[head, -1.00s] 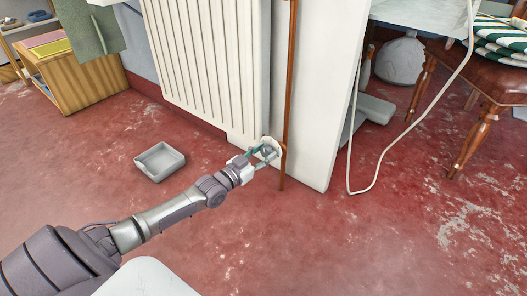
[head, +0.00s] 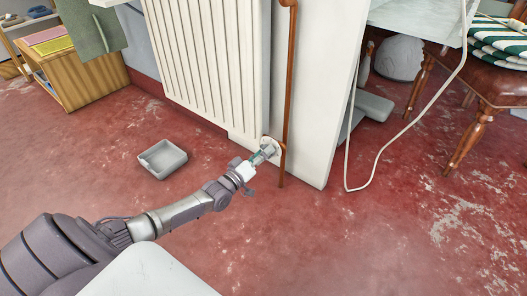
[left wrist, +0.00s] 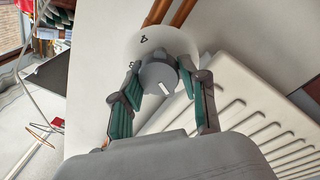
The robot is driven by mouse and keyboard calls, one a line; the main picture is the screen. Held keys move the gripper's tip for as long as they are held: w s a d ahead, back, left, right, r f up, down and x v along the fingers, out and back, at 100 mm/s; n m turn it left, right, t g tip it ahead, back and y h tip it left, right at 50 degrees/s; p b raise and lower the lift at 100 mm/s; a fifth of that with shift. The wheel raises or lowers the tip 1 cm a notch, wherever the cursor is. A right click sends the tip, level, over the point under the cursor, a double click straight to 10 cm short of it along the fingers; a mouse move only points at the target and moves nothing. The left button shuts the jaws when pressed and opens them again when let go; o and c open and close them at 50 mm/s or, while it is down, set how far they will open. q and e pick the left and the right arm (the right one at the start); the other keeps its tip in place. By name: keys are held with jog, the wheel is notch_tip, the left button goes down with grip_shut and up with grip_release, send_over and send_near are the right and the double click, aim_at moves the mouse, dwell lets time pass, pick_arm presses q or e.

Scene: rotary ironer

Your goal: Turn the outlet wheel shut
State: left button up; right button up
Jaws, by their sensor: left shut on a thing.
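The outlet wheel is a small grey knob (left wrist: 160,76) in front of a round white plate (left wrist: 158,45), low at the radiator's right corner beside the copper pipe. In the head view the white plate (head: 267,143) shows behind my left gripper (head: 263,154), whose fingers reach the knob. In the left wrist view my left gripper (left wrist: 163,95) has its two green-padded fingers on either side of the knob, shut on it. My right gripper is in neither view.
The white radiator (head: 210,60) stands above and left, with a copper pipe (head: 287,90) and a white panel (head: 325,90) to the right. A grey tray (head: 162,159) lies on the red floor. A white cable (head: 400,135) hangs near a wooden chair (head: 480,110).

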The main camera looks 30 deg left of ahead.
pick_arm(q)
jog(key=n+y, duration=0.1)
jog(key=n, duration=1.1)
jog(key=shift+d+f+n+y, duration=0.1)
jog(key=shift+f+n+y, duration=0.05)
jog(key=shift+n+y, duration=0.2)
jog(key=o, duration=1.1)
jog(key=s, duration=0.8)
jog(key=s+f, duration=0.1)
jog(key=s, duration=0.3)
jog(key=shift+a, duration=0.2)
